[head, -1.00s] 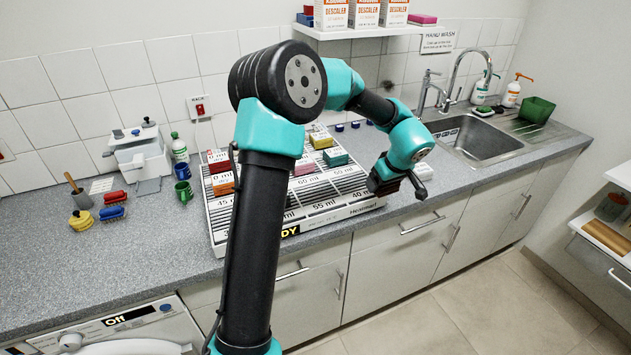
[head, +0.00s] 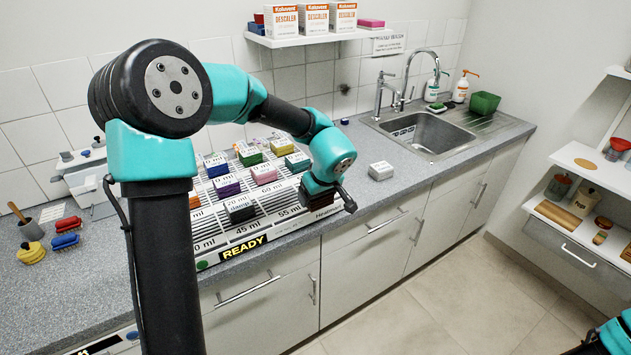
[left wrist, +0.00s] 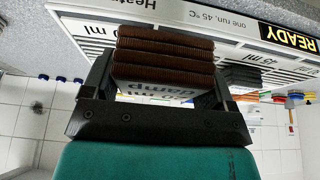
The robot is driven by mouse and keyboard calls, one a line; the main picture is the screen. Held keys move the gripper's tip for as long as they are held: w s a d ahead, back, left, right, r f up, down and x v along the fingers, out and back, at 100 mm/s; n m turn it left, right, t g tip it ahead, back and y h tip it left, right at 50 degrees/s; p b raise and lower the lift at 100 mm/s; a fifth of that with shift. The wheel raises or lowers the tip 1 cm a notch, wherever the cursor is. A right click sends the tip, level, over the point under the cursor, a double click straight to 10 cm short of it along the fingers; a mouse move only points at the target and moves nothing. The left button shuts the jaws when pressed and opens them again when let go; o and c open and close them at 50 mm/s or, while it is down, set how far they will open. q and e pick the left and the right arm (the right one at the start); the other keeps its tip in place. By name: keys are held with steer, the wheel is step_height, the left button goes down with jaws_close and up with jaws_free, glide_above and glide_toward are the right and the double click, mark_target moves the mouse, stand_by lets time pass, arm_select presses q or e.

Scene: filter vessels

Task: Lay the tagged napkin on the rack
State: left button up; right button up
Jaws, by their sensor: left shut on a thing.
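My left gripper (head: 330,202) is at the right front end of the rack (head: 268,222). It is shut on a dark brown, ribbed, folded napkin, which fills the jaws in the left wrist view (left wrist: 165,62). A white tag (left wrist: 155,93) on the napkin reads "50 ml damp", partly hidden by the jaws. The rack is white and slatted, with ml labels along its front and a lit READY display (head: 244,247). Whether the napkin touches the slats cannot be told.
Several tagged folded pieces lie on the rack, including a dark one marked 20 ml damp (head: 240,208), a purple one (head: 227,187) and a pink one (head: 264,174). A white block (head: 380,171) stands on the counter to the right. The sink (head: 430,132) lies beyond it.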

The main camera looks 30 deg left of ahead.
arm_select(q)
steer(key=w+a, duration=0.2)
steer(key=w, duration=0.2)
steer(key=w+a+f, duration=0.1)
steer(key=w+a, duration=0.2)
steer(key=w, duration=0.1)
steer(key=w+a, duration=0.2)
steer(key=w, duration=0.2)
steer(key=shift+a+f, duration=0.15)
steer(key=shift+s, duration=0.1)
steer(key=shift+f, duration=0.1)
steer(key=shift+f, duration=1.65)
steer(key=shift+f, duration=0.2)
steer(key=o, duration=0.8)
steer(key=shift+r, duration=0.1)
steer(key=v, duration=1.2)
steer(key=shift+r, duration=0.1)
